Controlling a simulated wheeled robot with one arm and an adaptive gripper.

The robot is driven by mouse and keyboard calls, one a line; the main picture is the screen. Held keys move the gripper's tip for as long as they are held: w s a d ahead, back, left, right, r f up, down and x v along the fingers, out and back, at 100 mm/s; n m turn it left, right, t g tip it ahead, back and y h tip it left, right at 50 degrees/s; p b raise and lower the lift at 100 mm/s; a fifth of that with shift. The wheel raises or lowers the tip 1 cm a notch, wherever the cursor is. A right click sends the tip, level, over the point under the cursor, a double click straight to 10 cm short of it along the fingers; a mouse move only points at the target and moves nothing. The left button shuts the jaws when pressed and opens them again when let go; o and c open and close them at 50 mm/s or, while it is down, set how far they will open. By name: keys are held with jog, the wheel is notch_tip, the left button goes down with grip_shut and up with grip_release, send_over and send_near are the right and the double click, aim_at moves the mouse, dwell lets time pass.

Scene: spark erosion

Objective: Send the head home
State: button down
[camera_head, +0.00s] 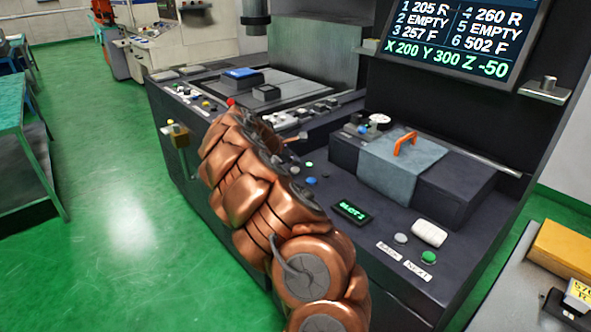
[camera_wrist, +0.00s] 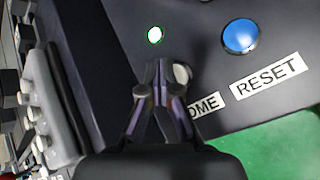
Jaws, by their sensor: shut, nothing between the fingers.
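In the wrist view my gripper (camera_wrist: 158,68) is shut and empty, its tips over the dark panel. A pale round button (camera_wrist: 181,74) shows just right of the tips, partly hidden by a finger. Its label (camera_wrist: 208,105) shows only "OME"; the rest is covered. I cannot tell whether the tips touch the button. A blue button (camera_wrist: 240,36) sits to the right, above a RESET label (camera_wrist: 268,75). A small green lamp (camera_wrist: 154,35) glows beyond the tips. In the head view my arm hides the gripper. The screen (camera_head: 455,35) reads X 200 Y 300 Z -50.
A small display (camera_head: 351,211) and the BACK and NEXT buttons, pale (camera_head: 401,238) and green (camera_head: 428,257), sit on the console front. Green floor is open at left.

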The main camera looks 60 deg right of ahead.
jog(key=shift+f, duration=0.15)
jog(key=shift+f, duration=0.25)
jog(key=shift+f, duration=0.5)
dwell(1.0)
jog(key=shift+r, duration=0.15)
jog(key=shift+r+p, duration=0.35)
jog(key=shift+r, duration=0.4)
